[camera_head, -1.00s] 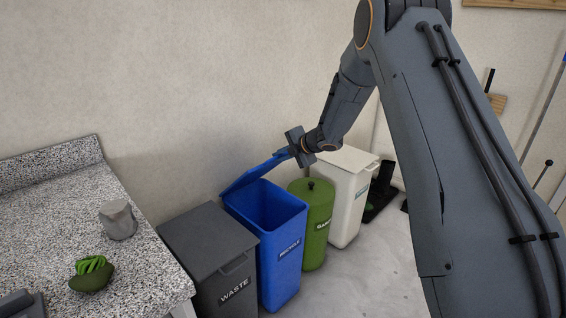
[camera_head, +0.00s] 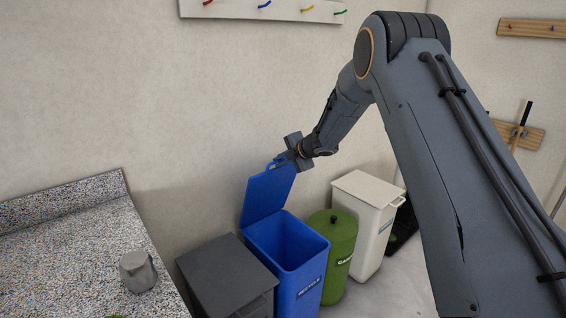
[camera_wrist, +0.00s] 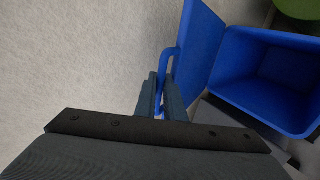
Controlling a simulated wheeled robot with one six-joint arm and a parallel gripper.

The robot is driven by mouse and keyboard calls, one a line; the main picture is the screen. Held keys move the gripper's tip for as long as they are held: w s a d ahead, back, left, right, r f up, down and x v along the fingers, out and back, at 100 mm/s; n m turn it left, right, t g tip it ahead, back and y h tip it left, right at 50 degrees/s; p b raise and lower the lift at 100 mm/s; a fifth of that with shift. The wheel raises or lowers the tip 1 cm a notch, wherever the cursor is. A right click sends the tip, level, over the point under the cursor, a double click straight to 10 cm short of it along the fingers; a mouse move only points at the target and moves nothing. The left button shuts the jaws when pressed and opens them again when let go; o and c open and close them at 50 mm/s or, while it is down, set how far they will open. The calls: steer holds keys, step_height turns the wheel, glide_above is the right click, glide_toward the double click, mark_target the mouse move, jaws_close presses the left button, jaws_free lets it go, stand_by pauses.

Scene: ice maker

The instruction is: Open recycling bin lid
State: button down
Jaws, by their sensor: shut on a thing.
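The blue recycling bin (camera_head: 300,272) stands between a grey bin and a green bin. Its lid (camera_head: 267,192) is raised steeply, hinged at the wall side, and the bin's mouth is open. The bin's empty-looking inside also shows in the wrist view (camera_wrist: 270,75). My gripper (camera_head: 281,161) is at the lid's upper edge. In the wrist view my gripper (camera_wrist: 161,95) is shut on the lid's blue handle (camera_wrist: 169,68), with a finger on each side of it. The lid's panel (camera_wrist: 200,40) stands just right of the fingers.
A grey waste bin (camera_head: 225,275) stands to the left, with a green bin (camera_head: 334,245) and a white bin (camera_head: 368,220) to the right. A speckled counter (camera_head: 70,260) with a metal jug (camera_head: 138,271) is at the left. The wall is close behind the lid.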

steer(key=shift+d+f, duration=0.1)
steer(key=shift+f, duration=0.1)
steer(key=c, duration=2.2)
jaws_free()
steer(key=shift+s, duration=0.1)
steer(key=shift+r+b+v, duration=0.2)
steer(key=shift+b+v, duration=0.3)
steer(key=shift+v, duration=3.4)
